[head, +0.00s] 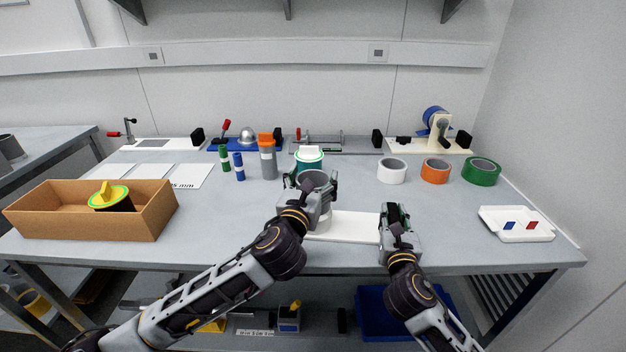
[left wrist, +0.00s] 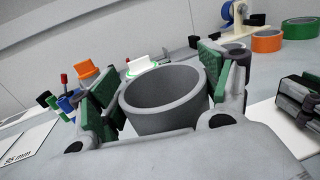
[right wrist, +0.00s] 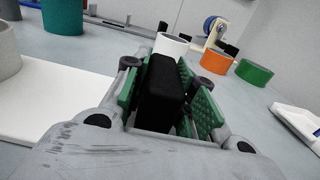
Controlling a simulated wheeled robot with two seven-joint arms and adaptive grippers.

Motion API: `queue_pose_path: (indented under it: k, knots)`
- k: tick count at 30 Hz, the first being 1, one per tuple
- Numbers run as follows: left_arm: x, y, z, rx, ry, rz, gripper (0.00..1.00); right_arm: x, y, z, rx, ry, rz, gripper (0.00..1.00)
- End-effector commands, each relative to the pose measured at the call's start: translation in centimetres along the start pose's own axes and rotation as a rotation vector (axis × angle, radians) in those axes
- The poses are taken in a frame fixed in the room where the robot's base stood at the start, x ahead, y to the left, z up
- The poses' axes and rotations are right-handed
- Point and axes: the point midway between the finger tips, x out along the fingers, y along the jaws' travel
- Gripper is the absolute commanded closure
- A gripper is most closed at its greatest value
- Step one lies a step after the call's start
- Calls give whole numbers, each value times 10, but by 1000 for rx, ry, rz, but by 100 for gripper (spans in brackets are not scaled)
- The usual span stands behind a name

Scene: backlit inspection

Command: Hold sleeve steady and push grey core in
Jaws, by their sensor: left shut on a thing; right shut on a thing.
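My left gripper (head: 318,185) is shut around a grey hollow cylinder (left wrist: 160,100), open end up. In the left wrist view its green pads flank the cylinder and its inside looks empty. A paler grey round part (right wrist: 8,45) stands on the white board (head: 350,226) below; I cannot tell whether it is the same piece. My right gripper (head: 396,215) is apart from the cylinder, to its right, near the board's right end. It is shut on a black block (right wrist: 160,92), seen between its green pads. I cannot tell which piece is the grey core.
A teal cylinder (head: 309,163) with a white top stands behind the left gripper. An orange-capped grey cylinder (head: 267,160) is left of it. White (head: 391,171), orange (head: 435,171) and green (head: 482,171) rolls line the back right. A cardboard box (head: 150,222) and a white tray (head: 517,226) flank the work area.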

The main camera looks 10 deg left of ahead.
Motion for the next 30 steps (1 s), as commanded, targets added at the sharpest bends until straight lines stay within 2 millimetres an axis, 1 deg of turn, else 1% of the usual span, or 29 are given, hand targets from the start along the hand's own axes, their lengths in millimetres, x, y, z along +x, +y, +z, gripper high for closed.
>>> queue_pose_path:
  k: [1, 30]
  knots:
    - [0, 0, -1, 0, 0, 0, 53, 0, 0, -2, 0, 5, 0, 100]
    - [0, 0, -15, 0, 0, 1, 53, 0, 0, -2, 0, 5, 0, 100]
